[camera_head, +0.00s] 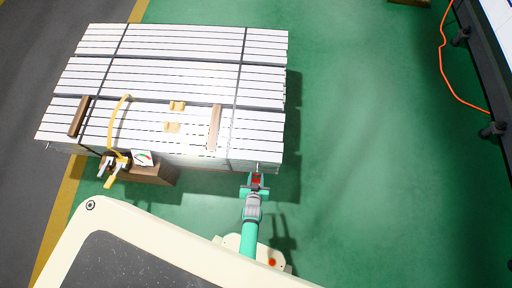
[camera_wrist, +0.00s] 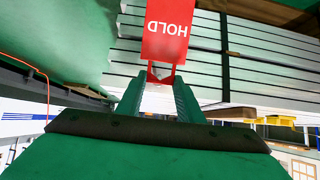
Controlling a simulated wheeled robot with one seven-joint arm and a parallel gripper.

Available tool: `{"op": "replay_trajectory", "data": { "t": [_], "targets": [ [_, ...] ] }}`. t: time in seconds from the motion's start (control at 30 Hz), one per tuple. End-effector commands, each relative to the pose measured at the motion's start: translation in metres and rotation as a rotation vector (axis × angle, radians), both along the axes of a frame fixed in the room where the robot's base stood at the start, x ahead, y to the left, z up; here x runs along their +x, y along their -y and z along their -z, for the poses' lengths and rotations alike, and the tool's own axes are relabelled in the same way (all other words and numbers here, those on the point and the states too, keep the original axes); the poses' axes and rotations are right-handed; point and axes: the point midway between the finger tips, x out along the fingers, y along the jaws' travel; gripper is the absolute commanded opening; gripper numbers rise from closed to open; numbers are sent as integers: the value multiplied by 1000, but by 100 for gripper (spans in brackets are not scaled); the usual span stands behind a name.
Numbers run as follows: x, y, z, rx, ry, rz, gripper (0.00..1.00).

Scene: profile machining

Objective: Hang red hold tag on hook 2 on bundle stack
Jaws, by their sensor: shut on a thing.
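The red hold tag (camera_wrist: 166,30) hangs from between my gripper's fingertips (camera_wrist: 160,82) in the wrist view, with its white HOLD lettering upside down in that picture. It also shows as a small red patch (camera_head: 257,181) in the head view. My gripper (camera_head: 256,183) is shut on the tag at the front right corner of the bundle stack (camera_head: 185,75). A small metal hook (camera_head: 257,168) sticks out from the stack's front edge there, close to my fingertips. Whether the tag touches the hook cannot be told. Another hook (camera_head: 49,146) shows at the front left corner.
A strapping tool with yellow handles (camera_head: 112,170) and a dial gauge (camera_head: 143,158) sit on a brown box (camera_head: 158,173) at the stack's front left. Wooden battens (camera_head: 214,127) lie on top. The green floor right of the stack is clear up to an orange cable (camera_head: 445,65).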

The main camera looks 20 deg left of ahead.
Motion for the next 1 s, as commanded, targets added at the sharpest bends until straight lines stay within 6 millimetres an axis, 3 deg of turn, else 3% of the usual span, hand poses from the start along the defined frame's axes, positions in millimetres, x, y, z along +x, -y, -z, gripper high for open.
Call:
{"op": "replay_trajectory", "data": {
  "t": [1.0],
  "targets": [
    [43,-12,12,0,0,0,12]
  ]
}}
